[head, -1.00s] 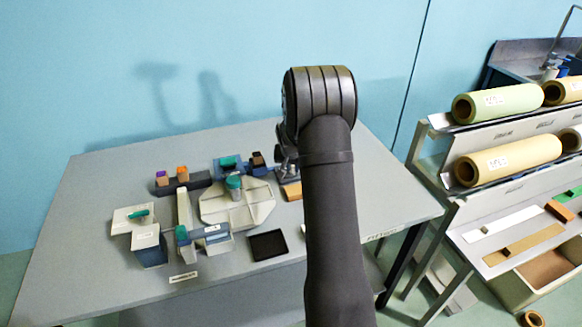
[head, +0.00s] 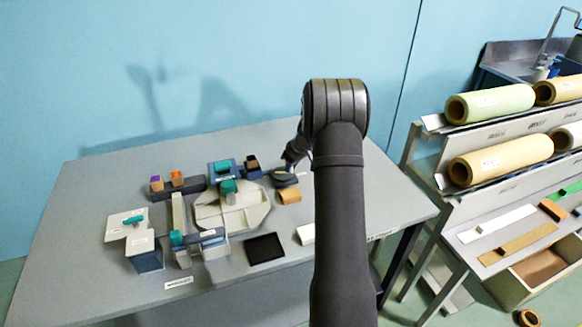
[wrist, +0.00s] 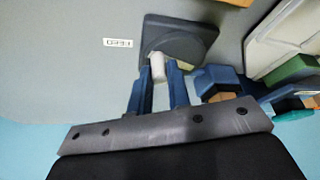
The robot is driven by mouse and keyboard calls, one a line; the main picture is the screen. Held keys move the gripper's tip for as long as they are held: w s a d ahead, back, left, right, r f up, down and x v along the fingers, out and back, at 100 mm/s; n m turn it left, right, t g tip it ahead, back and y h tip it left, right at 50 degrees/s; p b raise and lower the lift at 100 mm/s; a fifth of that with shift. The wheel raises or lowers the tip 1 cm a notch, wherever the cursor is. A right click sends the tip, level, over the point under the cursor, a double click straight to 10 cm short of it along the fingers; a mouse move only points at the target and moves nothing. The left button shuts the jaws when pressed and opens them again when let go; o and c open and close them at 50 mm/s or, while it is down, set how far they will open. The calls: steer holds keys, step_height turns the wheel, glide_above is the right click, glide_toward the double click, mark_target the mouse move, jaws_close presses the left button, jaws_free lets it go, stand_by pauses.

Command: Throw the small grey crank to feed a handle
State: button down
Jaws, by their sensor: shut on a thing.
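In the wrist view, a small pale grey crank handle (wrist: 158,68) stands at the edge of a dark grey square base (wrist: 185,42). My gripper (wrist: 163,72), with blue fingers, has its tips around the handle and is shut on it. A small white label, apparently reading FEED upside down (wrist: 118,43), lies beside the base. In the head view, my gripper (head: 287,170) is at the dark base (head: 285,182), right of the machine on the table. The handle is too small to make out there.
The machine has a pale plate (head: 240,212) with a teal knob (head: 228,186) and several coloured blocks around it. A tan block (head: 289,196) sits just in front of the dark base. A black pad (head: 265,248) lies nearer. A rack with paper rolls (head: 500,160) stands right.

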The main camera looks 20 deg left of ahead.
steer(key=shift+w+a+n+g, duration=0.15)
steer(key=shift+w+n+g, duration=0.2)
steer(key=shift+n, duration=0.65)
steer(key=shift+w+a+n+g, duration=0.1)
steer(key=shift+w+n+g, duration=0.2)
steer(key=shift+n, duration=0.7)
steer(key=shift+s, duration=0.1)
steer(key=c, duration=1.4)
jaws_free()
steer(key=shift+o, duration=0.2)
steer(key=v, duration=1.7)
steer(key=shift+d+r, duration=0.15)
steer(key=shift+r, duration=0.05)
